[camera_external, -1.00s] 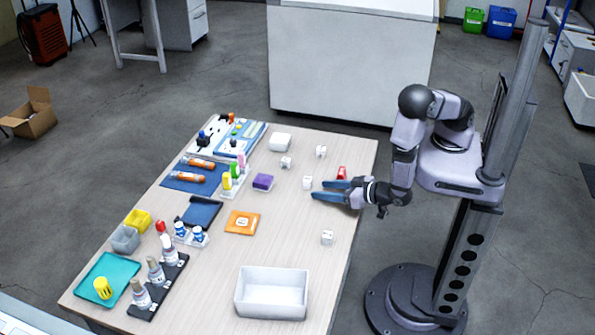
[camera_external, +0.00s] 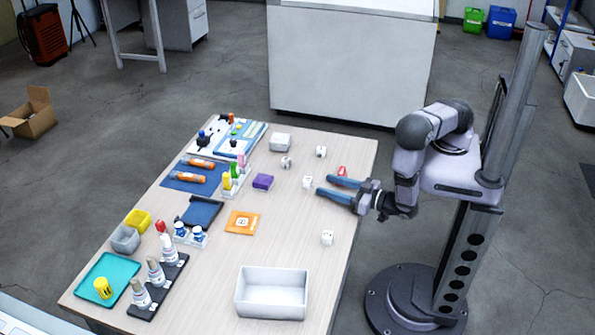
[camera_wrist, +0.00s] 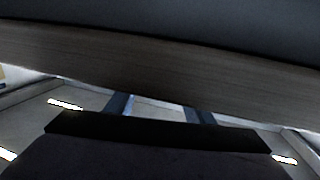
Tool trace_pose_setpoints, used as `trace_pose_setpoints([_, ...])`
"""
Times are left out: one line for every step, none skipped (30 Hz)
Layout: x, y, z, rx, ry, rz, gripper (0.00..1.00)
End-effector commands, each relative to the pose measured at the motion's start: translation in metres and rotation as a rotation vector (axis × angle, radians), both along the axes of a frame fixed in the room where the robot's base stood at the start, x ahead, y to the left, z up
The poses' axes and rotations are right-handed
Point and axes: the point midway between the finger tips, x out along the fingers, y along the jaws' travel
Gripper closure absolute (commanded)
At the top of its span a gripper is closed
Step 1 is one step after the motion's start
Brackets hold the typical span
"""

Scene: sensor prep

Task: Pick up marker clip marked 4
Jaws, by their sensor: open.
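Several small white clips lie on the table. One clip (camera_external: 307,182) is just left of my gripper (camera_external: 324,185), one (camera_external: 321,151) is farther back, one (camera_external: 286,162) is back left, and one (camera_external: 327,237) is nearer the front. Their marks are too small to read, so I cannot tell which bears the 4. My gripper is open and empty, its blue fingers pointing left with a gap between their tips and the nearest clip. In the wrist view the two fingers (camera_wrist: 157,108) show apart, with no clip visible.
A red item (camera_external: 342,171) lies just behind my fingers. A purple block (camera_external: 263,182) and an orange card (camera_external: 243,222) lie to the left. A white bin (camera_external: 271,312) stands at the front. Bottles, tubes and trays crowd the left side. The table (camera_external: 290,225) is clear between card and front clip.

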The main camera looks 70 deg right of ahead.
Motion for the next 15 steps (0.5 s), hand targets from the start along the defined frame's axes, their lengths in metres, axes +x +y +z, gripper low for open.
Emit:
trace_pose_setpoints([0.001,0.0,0.0,0.0,0.0,-0.001,0.52])
trace_pose_setpoints([0.002,-0.001,0.0,0.0,0.0,-0.001,0.52])
trace_pose_setpoints([0.004,-0.002,0.0,0.0,0.0,-0.002,0.52])
trace_pose_setpoints([0.006,-0.002,0.0,0.001,0.0,-0.003,0.52])
trace_pose_setpoints([0.008,-0.003,0.0,0.001,0.0,-0.004,0.52])
trace_pose_setpoints([0.012,-0.004,0.0,0.002,0.0,-0.005,0.52])
trace_pose_setpoints([0.016,-0.004,0.0,0.002,0.001,-0.005,0.52])
trace_pose_setpoints([0.019,-0.005,0.0,0.003,0.0,-0.006,0.52])
trace_pose_setpoints([0.024,-0.006,0.0,0.002,0.001,-0.006,0.52])
trace_pose_setpoints([0.028,-0.007,0.0,0.001,0.001,-0.006,0.52])
trace_pose_setpoints([0.031,-0.008,0.0,0.002,0.001,-0.006,0.52])
trace_pose_setpoints([0.036,-0.009,-0.001,0.002,0.0,-0.006,0.52])
trace_pose_setpoints([0.039,-0.009,-0.001,0.003,-0.001,-0.005,0.52])
trace_pose_setpoints([0.042,-0.01,-0.001,0.002,0.0,-0.005,0.52])
trace_pose_setpoints([0.046,-0.011,-0.002,0.001,0.001,-0.004,0.52])
